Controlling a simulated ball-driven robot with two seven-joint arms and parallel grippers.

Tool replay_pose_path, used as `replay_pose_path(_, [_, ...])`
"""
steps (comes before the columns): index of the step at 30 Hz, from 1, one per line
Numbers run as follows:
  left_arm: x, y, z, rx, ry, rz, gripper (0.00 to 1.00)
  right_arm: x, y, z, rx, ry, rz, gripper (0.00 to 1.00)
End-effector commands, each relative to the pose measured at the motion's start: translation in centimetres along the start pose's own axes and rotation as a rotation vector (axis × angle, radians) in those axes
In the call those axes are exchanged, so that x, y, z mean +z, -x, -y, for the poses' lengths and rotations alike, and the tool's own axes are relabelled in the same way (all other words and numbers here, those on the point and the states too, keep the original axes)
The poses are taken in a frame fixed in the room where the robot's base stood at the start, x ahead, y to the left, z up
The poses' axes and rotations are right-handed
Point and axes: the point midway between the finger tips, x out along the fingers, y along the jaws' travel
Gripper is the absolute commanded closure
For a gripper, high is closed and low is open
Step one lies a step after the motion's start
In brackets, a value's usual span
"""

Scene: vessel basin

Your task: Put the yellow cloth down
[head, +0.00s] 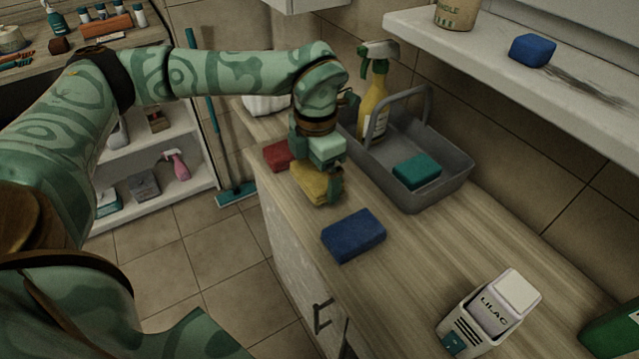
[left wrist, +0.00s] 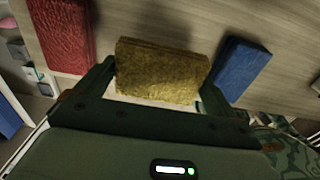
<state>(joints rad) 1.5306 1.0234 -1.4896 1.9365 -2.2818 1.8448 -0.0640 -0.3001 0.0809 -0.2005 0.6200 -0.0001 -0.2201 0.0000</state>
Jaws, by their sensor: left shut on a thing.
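The yellow cloth (head: 311,182) is a folded block at the counter's near edge, between a red cloth (head: 278,156) and a blue cloth (head: 353,235). My left gripper (head: 318,188) reaches down over it and is shut on it. In the left wrist view the yellow cloth (left wrist: 162,71) sits between the two fingers, with the red cloth (left wrist: 62,35) to its left and the blue cloth (left wrist: 238,68) to its right. I cannot tell whether its underside touches the counter. My right gripper is not in view.
A grey caddy (head: 440,193) with a teal sponge (head: 416,171) stands close behind my left gripper, beside a yellow spray bottle (head: 373,105). A white LILAC carton (head: 490,313) stands at the front right. The wooden counter (head: 425,250) is clear between the blue cloth and the carton.

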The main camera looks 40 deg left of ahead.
Motion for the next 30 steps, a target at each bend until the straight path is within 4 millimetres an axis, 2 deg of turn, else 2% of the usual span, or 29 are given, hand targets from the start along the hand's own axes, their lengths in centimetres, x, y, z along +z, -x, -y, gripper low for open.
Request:
replay_pose_path(9, [0.6,-4.2,-0.6,0.0,0.0,-0.002,0.24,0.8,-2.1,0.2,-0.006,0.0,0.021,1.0])
replay_pose_path(19, [0.5,-4.2,-0.6,0.001,0.0,0.0,0.24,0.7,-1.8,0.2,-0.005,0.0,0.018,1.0])
replay_pose_path(20, [0.5,-4.2,-0.6,0.001,0.0,0.0,0.03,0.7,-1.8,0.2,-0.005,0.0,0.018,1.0])
replay_pose_path(21, [0.5,-4.2,-0.6,0.001,0.0,0.0,0.0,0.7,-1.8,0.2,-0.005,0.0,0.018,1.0])
replay_pose_path(27, [0.5,-4.1,-0.6,0.001,0.0,0.001,0.0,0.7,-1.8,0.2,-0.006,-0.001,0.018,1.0])
replay_pose_path(30, [0.5,-3.2,-0.6,0.002,0.001,0.003,0.0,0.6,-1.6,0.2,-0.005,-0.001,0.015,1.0])
